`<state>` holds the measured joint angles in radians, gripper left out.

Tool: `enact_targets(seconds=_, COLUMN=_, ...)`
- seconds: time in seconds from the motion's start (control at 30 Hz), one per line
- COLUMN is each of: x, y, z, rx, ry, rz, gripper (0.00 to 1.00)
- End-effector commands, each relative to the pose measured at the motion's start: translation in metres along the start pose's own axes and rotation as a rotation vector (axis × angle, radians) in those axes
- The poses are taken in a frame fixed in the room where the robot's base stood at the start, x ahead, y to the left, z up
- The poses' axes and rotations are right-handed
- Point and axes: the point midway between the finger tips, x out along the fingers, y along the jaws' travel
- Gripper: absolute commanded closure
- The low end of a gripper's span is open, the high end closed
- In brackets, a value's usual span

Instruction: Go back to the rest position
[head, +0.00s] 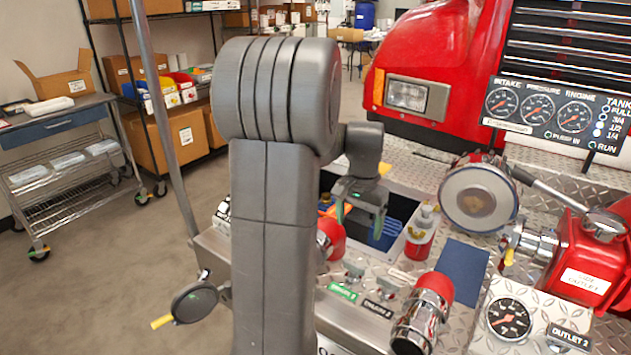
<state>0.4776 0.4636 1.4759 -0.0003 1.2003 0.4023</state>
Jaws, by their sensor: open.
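My grey arm rises through the middle of the head view and bends over at the top. My gripper (360,212) hangs just right of the arm, with its fingers pointing down. It is open, with nothing visible between its fingers. It is above an open recessed bin (405,197) in the bumper deck. A blue slotted item (386,233) lies in the bin, below and right of the fingers. My arm hides the left part of the bin.
A red and white bottle (421,236) stands right of the bin. A chrome and red fitting (424,312), a large round cap (478,198) and a gauge panel (545,108) are farther right. A black round handle (195,302) sticks out left. Open floor lies left, beside a steel cart (68,180).

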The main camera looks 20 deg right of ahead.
Motion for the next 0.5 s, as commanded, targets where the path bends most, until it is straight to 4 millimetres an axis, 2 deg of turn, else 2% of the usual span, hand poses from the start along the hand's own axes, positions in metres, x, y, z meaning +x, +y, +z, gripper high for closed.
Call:
enact_targets(seconds=0.17, x=0.027, y=0.000, z=0.001, rx=0.000, ry=-0.005, rz=0.002, gripper=0.20)
enact_targets(seconds=0.5, x=0.094, y=0.000, z=0.001, rx=-0.001, ry=-0.005, rz=0.002, gripper=0.20)
